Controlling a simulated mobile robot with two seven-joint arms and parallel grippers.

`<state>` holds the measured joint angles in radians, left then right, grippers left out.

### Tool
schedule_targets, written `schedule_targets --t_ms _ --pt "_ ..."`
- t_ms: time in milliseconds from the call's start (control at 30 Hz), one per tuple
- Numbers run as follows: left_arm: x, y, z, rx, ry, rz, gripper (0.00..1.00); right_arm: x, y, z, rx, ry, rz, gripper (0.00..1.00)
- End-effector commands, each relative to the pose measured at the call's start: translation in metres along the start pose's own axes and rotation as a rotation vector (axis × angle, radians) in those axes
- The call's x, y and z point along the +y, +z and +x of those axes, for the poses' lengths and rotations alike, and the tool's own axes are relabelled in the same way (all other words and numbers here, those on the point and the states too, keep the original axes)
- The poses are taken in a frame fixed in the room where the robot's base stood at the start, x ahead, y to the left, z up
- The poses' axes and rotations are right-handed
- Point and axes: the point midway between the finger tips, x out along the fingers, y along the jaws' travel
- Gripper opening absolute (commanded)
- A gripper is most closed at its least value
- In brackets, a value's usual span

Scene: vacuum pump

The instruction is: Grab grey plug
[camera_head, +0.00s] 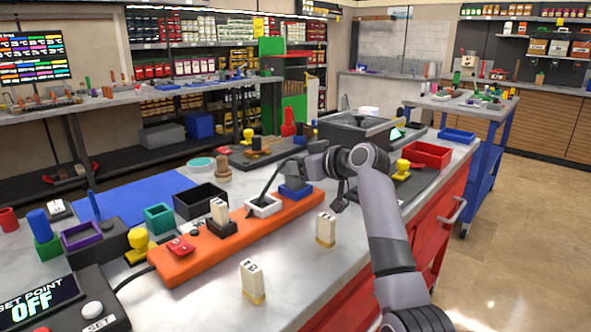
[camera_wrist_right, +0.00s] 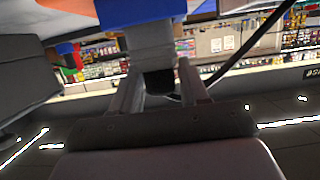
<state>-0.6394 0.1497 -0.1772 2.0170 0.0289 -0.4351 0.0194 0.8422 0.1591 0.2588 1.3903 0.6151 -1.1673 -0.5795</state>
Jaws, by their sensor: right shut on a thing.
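The grey plug (camera_head: 293,172) stands at the blue socket (camera_head: 294,191) near the far right end of the orange power strip (camera_head: 190,262). My right gripper (camera_head: 306,161) reaches it from the right and is shut on it. In the right wrist view the grey plug (camera_wrist_right: 152,45) is between the two fingers, with the blue socket (camera_wrist_right: 140,12) beyond it. I cannot tell how deep the plug sits in the socket. A black cable runs from near the plug. My left gripper is not in view.
A white socket (camera_head: 264,206) and a black socket with a cream block (camera_head: 219,211) share the strip. Two cream blocks (camera_head: 252,281) (camera_head: 326,229) stand in front of it. A black box machine (camera_head: 355,133) and red tray (camera_head: 428,154) are behind my arm. The front tabletop is mostly clear.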

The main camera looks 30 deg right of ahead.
Motion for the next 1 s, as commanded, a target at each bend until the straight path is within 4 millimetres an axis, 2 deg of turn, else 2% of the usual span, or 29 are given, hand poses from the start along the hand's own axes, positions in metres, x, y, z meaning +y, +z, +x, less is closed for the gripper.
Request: schedule_targets --t_ms 167,500,700,1000 --pt "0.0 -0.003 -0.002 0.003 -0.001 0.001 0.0 0.001 -0.027 -0.009 0.006 0.003 -0.004 0.13" --pt "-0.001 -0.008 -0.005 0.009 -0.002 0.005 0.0 0.001 -0.111 -0.035 0.006 0.003 -0.003 0.13" --pt "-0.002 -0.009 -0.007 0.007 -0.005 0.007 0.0 0.0 -0.151 -0.047 0.005 0.002 -0.002 0.13" --pt "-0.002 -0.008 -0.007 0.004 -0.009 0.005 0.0 0.0 -0.181 -0.056 0.003 0.001 -0.001 0.13"
